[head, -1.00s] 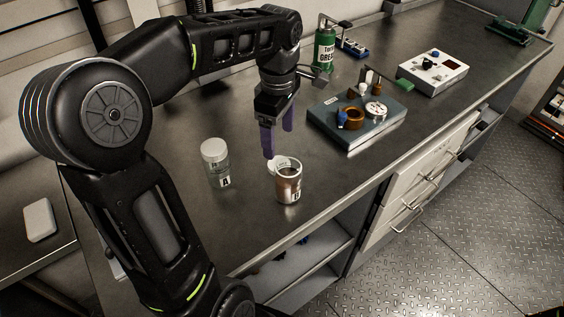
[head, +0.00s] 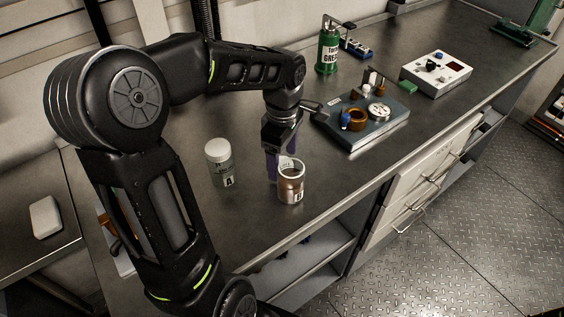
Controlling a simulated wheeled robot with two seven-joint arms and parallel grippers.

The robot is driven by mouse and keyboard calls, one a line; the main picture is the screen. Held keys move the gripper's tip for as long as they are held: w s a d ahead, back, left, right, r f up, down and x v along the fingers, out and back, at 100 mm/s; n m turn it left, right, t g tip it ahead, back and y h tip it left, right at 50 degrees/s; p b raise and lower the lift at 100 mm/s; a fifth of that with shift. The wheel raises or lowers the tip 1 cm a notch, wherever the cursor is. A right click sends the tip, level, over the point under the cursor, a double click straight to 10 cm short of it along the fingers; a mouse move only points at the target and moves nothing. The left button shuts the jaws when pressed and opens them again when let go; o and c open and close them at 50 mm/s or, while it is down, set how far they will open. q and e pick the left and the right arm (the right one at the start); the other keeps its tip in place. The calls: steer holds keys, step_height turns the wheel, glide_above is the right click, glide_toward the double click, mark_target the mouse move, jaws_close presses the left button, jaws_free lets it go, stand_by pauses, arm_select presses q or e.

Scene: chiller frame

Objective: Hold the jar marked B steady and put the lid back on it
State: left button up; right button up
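Jar B (head: 291,186), a clear jar with brown contents and a "B" label, stands upright and uncovered near the bench's front edge. My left gripper (head: 279,164) is low, just behind and left of it. Its purple fingers look apart, with one partly hidden by the jar; I cannot tell whether they touch it. A pale round piece (head: 379,110) lies on the blue-grey tray (head: 362,139); I cannot tell whether it is the lid. My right gripper is not in view.
Jar A (head: 219,164), with a white lid, stands left of jar B. A green grease can (head: 328,52) and a white control box (head: 436,73) stand farther back. The bench (head: 335,190) is clear to the right of jar B.

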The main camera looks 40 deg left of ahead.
arm_select(q)
steer(key=shift+f, duration=0.4)
steer(key=c, duration=1.4)
steer(key=shift+r, duration=0.15)
step_height(320, 180, up, 10)
steer(key=shift+f+b, duration=0.1)
steer(key=shift+b, duration=0.25)
stand_by(0.3)
